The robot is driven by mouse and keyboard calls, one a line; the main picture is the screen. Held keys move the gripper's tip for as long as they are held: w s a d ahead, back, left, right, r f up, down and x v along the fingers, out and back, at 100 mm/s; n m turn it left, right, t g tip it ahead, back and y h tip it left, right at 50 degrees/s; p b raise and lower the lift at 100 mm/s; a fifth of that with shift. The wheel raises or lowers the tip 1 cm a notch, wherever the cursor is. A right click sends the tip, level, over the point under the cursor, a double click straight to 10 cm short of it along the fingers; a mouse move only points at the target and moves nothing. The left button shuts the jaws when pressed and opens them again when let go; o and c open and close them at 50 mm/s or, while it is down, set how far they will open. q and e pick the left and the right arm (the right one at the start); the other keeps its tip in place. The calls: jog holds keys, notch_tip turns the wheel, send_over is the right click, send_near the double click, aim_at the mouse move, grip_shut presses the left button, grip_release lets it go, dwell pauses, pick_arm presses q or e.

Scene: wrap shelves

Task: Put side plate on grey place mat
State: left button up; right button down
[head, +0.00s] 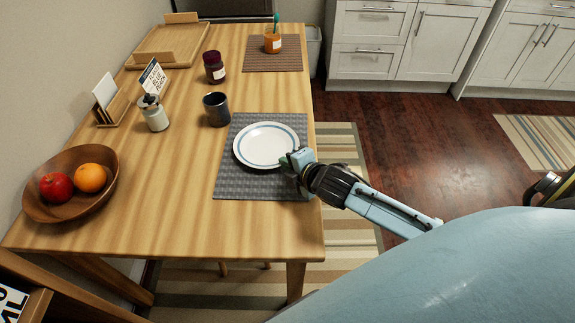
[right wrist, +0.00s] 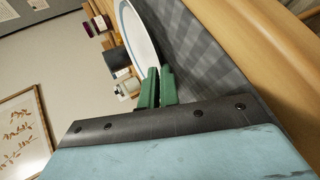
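The side plate (head: 266,145) is white with a blue ring and is over the grey place mat (head: 233,185), within its outline from above. I cannot tell whether its underside touches the mat everywhere. My right gripper (head: 292,162) is at the plate's lower right rim. In the right wrist view, its green fingers (right wrist: 158,88) are close together with the plate's rim (right wrist: 143,38) between them, and they look shut on it. The mat also shows in that view (right wrist: 205,60). My left gripper is not in view.
A dark mug (head: 216,109) stands just beyond the mat's upper left corner. A small jar (head: 154,115), a dark red jar (head: 214,68) and a wooden fruit bowl (head: 50,205) are farther left or back. A brown mat (head: 272,62) holds an orange jar (head: 272,42). The table's front is clear.

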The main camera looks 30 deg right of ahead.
jog(key=shift+f, duration=0.25)
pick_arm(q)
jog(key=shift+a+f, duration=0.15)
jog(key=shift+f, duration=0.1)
pick_arm(e)
jog(key=c, duration=1.9)
grip_release()
jog(key=shift+f, duration=0.15)
jog(key=shift+c, duration=0.2)
